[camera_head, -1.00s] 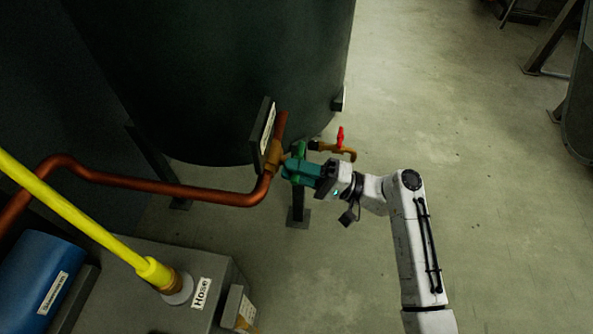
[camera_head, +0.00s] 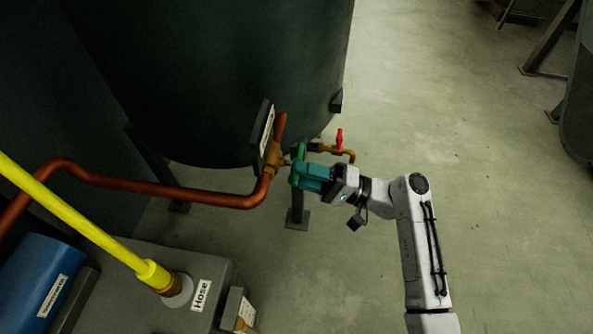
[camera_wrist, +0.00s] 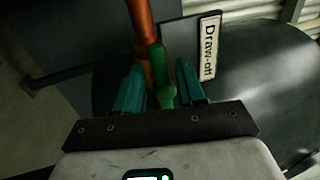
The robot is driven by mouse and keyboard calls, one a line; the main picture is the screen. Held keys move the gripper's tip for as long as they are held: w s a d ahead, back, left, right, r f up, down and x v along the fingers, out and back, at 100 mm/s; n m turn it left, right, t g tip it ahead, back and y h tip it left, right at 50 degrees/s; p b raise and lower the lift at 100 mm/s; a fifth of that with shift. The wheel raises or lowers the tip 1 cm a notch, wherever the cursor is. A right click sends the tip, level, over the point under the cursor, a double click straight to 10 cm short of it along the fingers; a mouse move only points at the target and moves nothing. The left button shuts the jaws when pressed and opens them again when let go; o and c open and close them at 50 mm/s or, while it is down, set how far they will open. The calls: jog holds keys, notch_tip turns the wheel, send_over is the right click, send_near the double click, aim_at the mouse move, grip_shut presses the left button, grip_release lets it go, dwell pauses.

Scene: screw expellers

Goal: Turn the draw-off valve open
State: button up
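The draw-off valve is a brass body (camera_head: 274,158) on the copper pipe at the tank, with a green handle (camera_head: 298,166) beside it. In the wrist view the green handle (camera_wrist: 157,68) lies between my fingers, and the "Draw-off" plate (camera_wrist: 209,47) is just to its right. My gripper (camera_head: 303,174) has teal fingers and reaches the handle from the right. In the wrist view my gripper (camera_wrist: 160,84) is open, with its fingers apart on either side of the handle. Contact with the handle is hard to tell; its lower end is partly hidden.
A small brass tap with a red handle (camera_head: 340,139) stands just behind my gripper. The dark tank (camera_head: 220,80) fills the back. A grey box (camera_head: 135,290) with a yellow hose (camera_head: 90,228) is at the lower left.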

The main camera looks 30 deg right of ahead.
jog(key=v, duration=0.9)
jog(key=shift+p, duration=0.4)
jog(key=s+a+f+n+g+h, duration=0.3)
jog(key=s+a+f+g+h, duration=0.35)
jog(key=f, duration=0.55)
jog(key=s+d+f+n+g+h, duration=0.1)
jog(key=s+d+n+g+h, duration=0.3)
jog(key=s+h, duration=0.5)
jog(key=s+d+r+h+p, duration=0.1)
jog(key=s+r+p, duration=0.1)
jog(key=r+p, duration=1.1)
jog(key=s+d+r+p, duration=0.2)
jog(key=s+r+p, duration=0.1)
jog(key=r+p, duration=1)
notch_tip(320, 180, up, 3)
jog(key=shift+s+r+g+h, duration=0.1)
jog(key=shift+s+g+h, duration=0.25)
jog(key=shift+g, duration=0.1)
